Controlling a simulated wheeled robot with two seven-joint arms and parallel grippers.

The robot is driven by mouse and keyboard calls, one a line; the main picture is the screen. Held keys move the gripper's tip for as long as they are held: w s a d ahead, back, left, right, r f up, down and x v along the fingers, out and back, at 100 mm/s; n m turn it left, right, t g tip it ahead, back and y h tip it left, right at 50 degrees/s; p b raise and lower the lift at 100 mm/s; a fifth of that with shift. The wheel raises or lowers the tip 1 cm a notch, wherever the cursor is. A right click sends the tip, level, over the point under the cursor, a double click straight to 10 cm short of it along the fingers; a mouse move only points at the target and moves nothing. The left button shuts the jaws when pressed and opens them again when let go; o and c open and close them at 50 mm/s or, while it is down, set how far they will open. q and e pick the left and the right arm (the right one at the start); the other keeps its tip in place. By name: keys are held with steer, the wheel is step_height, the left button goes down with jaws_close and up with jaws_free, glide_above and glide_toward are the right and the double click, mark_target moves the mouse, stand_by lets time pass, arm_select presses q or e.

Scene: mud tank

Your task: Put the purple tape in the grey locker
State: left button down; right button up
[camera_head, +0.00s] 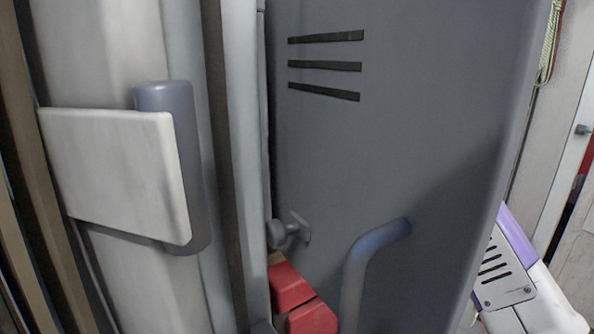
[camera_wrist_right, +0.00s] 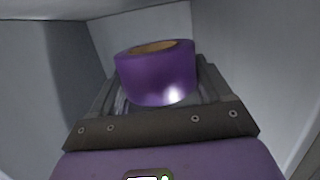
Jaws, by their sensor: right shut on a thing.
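The purple tape (camera_wrist_right: 155,78) is a roll with a brown core, seen in the right wrist view. My right gripper (camera_wrist_right: 157,98) is shut on it. Pale grey walls surround the tape and gripper in that view; I cannot tell from it how deep they are or whether the tape touches a surface. In the head view the grey locker (camera_head: 400,120) shows a large grey panel with three dark slots and a bent handle. The right gripper and tape are hidden in the head view; part of my right arm shows at the lower right, partly behind the panel's edge. My left gripper is not in view.
A white plate (camera_head: 115,170) with a grey rounded bar sticks out on the left. Red blocks (camera_head: 290,288) sit low beside the panel, near a small grey knob (camera_head: 278,233). A pale wall or door (camera_head: 570,100) stands at the far right.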

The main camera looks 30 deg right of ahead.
steer(key=shift+f+b, duration=0.95)
steer(key=shift+f, duration=1.35)
steer(key=shift+f, duration=0.2)
steer(key=o, duration=1)
steer(key=shift+r, duration=0.1)
steer(key=shift+r, duration=0.2)
steer(key=b+v, duration=0.2)
steer(key=v, duration=1)
